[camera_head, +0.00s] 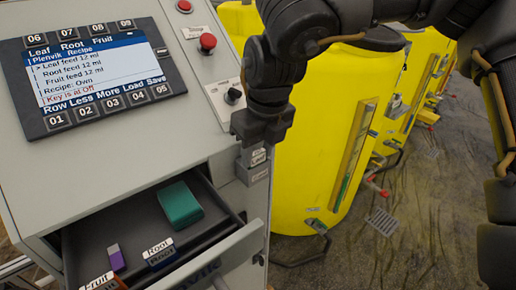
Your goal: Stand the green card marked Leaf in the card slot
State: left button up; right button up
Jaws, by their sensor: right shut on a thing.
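My right gripper (262,138) points down beside the right edge of the console and is shut on the Leaf card (258,157). The card's small white label shows just under the fingers; little of its green shows. The card slot (244,172), a grey holder with a pale label on its front, is on the console's right side directly below the gripper. The card is upright at the slot's top; I cannot tell how deep it sits in it. My left gripper is not in view.
An open drawer (104,231) juts out below, holding a green box (180,204), a purple stick (116,258), a blue Root card (160,254) and an orange Fruit card (102,283). The console screen (95,75) shows a recipe list. Yellow tanks (310,130) stand behind.

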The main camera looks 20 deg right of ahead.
jog(key=o, duration=1.1)
jog(key=shift+o, duration=0.2)
notch_tip(320, 180, up, 11)
jog(key=s, duration=0.2)
jog(key=shift+d+f+b, duration=0.2)
jog(key=shift+d+b, duration=0.1)
jog(key=shift+d, duration=0.1)
